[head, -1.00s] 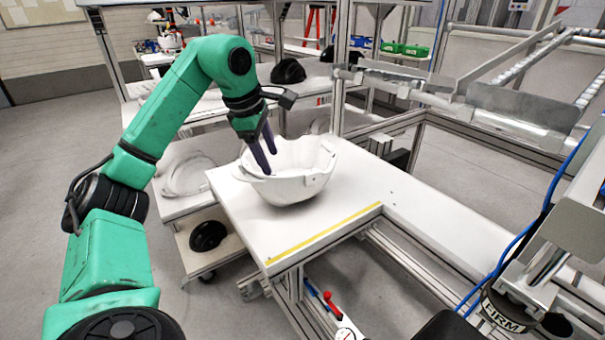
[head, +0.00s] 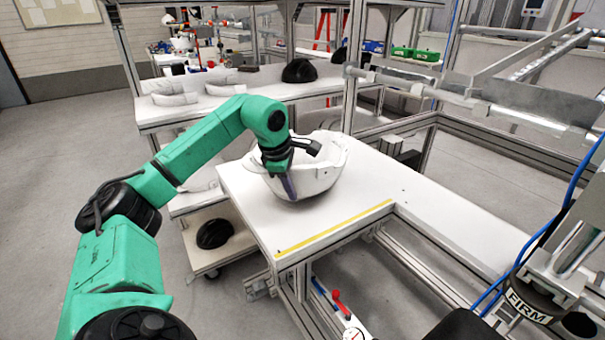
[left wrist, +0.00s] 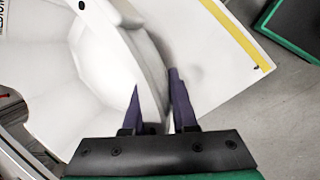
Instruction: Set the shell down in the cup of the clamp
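The white helmet shell (head: 322,178) rests open side up on the white table (head: 345,215). My left gripper (head: 289,186) is down at the shell's near left rim, with one dark finger showing outside the wall. In the left wrist view the shell (left wrist: 75,95) fills the left half. My left gripper (left wrist: 156,95) has one finger inside the shell and one outside, with the rim between them. The fingers stand apart; firm contact with the wall does not show. A device with a black part labelled FIRM (head: 527,305) stands at lower right; I cannot make out a clamp cup there.
A yellow strip (head: 335,228) marks the table's front edge. A black shell (head: 214,233) lies on a low cart to the left. More shells lie on the rear bench (head: 240,93). Metal frames and rails stand at right. The table's right part is clear.

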